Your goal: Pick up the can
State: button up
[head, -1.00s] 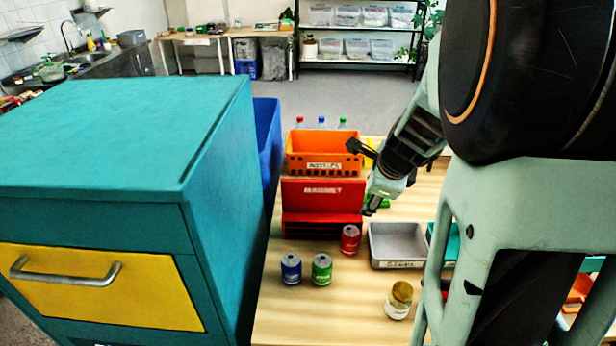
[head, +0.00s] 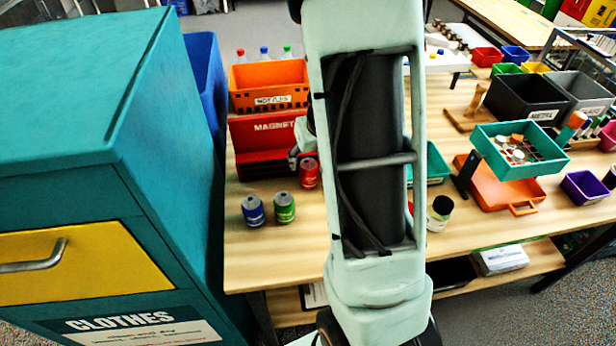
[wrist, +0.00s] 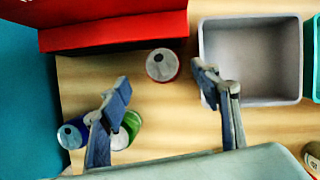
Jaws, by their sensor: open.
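Three cans stand upright on the wooden table: a red can (head: 309,173), a blue can (head: 254,211) and a green can (head: 284,207). In the wrist view the red can (wrist: 162,66) stands just beyond the gap between my fingertips, near its middle. My gripper (wrist: 164,84) is open, with nothing between its fingers. The blue can (wrist: 73,133) and green can (wrist: 131,122) are by the left finger, which partly covers the green one. In the head view my arm hides most of the gripper; a part shows beside the red can.
A red bin (head: 262,135) stands behind the cans, with an orange crate (head: 268,88) beyond. A grey tray (wrist: 250,58) lies right of the red can. A teal cabinet (head: 95,120) borders the table's left. A jar (head: 440,208) stands to the right.

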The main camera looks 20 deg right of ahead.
aim_at(309, 164)
jog(key=x, duration=0.2)
jog(key=b+x, duration=0.1)
jog(key=x, duration=0.2)
jog(key=shift+w+d+f+b, duration=0.2)
jog(key=shift+d+f+b, duration=0.05)
jog(key=shift+b, duration=0.1)
jog(key=c, duration=0.9)
